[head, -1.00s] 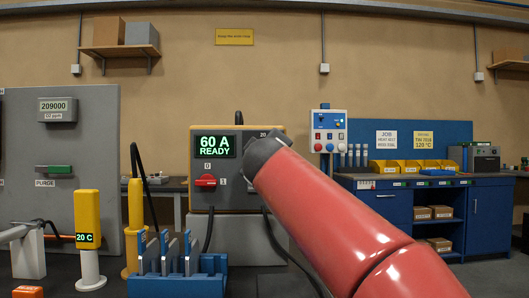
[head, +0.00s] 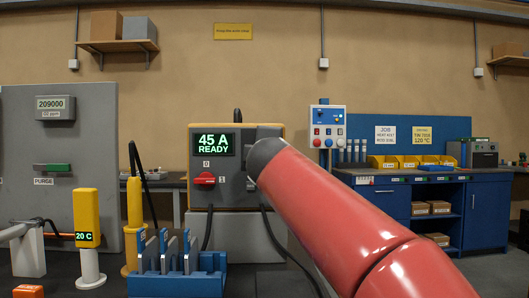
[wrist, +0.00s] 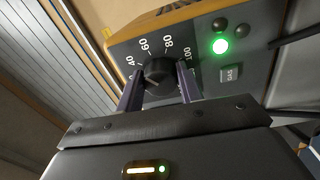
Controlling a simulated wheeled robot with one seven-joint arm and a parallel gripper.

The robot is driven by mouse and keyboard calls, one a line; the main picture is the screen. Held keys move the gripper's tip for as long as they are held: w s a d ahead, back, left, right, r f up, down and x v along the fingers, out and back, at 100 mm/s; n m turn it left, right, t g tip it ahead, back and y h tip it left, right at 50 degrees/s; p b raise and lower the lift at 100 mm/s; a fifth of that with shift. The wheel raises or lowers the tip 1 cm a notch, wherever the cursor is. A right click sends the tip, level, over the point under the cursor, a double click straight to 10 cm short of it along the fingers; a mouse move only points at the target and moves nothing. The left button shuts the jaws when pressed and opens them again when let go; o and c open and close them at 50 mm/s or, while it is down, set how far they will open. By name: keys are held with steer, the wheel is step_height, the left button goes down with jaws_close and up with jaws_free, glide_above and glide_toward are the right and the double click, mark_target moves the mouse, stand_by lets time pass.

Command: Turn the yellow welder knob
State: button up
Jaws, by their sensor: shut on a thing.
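The welder (head: 230,203) is a grey-faced box with a yellow casing, in the middle of the head view. Its display (head: 214,144) reads 45 A READY in green. In the wrist view its knob (wrist: 159,72) is black, ringed by white scale numbers from about 40 to 100. My gripper (wrist: 158,82) is shut on the knob, one finger on each side. A green light (wrist: 220,46) glows on the panel beside it.
A red rotary switch (head: 204,180) is left of my arm on the welder face. A blue rack (head: 178,284) with several plates stands in front. A yellow post (head: 87,217) reading 20 C is at left. A blue workbench (head: 383,207) is at right.

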stand_by(0.3)
steer(key=o, duration=1)
steer(key=s+b, duration=0.1)
steer(key=s, duration=0.6)
steer(key=shift+s+f+b, duration=0.2)
steer(key=shift+s+b, duration=0.2)
